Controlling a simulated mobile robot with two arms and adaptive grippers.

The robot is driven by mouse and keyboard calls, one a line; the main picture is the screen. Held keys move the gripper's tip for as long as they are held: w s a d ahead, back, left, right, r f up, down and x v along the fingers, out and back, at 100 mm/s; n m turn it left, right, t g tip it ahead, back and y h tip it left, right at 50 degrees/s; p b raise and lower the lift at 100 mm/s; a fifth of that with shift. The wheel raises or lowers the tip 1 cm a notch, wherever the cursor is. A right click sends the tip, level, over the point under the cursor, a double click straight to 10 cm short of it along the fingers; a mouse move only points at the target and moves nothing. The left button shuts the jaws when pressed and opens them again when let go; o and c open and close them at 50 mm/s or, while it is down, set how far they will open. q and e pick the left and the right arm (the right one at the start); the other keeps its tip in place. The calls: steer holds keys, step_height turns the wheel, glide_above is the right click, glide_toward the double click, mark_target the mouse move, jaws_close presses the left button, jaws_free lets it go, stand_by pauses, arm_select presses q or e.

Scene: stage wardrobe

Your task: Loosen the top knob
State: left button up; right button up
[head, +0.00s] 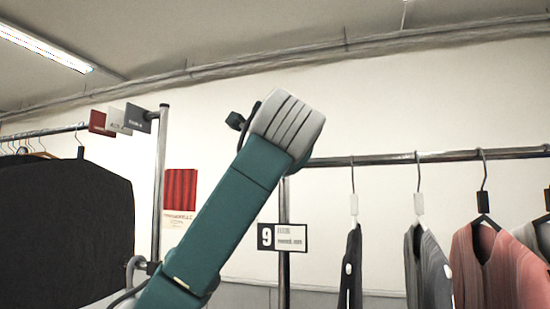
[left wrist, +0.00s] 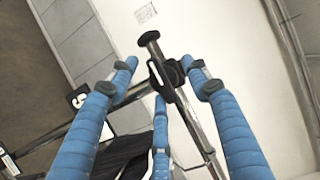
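In the left wrist view, a metal post (left wrist: 202,138) has a round-ended cross piece (left wrist: 150,39) and a black knob-like fitting (left wrist: 164,74) at their joint. My left gripper (left wrist: 165,78) is open, its blue fingers spread on both sides of this fitting, with another finger below. I see no clear contact, and the depth between fingers and fitting is hard to judge. In the head view my teal arm rises from the lower left and hides my left gripper and the top of the post (head: 284,205) behind it. My right gripper is not in view.
A number 9 sign (head: 283,237) hangs on the post. Clothes on hangers (head: 487,265) hang from a rail (head: 430,157) at right. A dark garment (head: 65,230) hangs at left beside another post (head: 160,180). A red poster (head: 180,190) is on the wall.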

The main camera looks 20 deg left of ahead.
arm_select(q)
steer(key=v, duration=1.2)
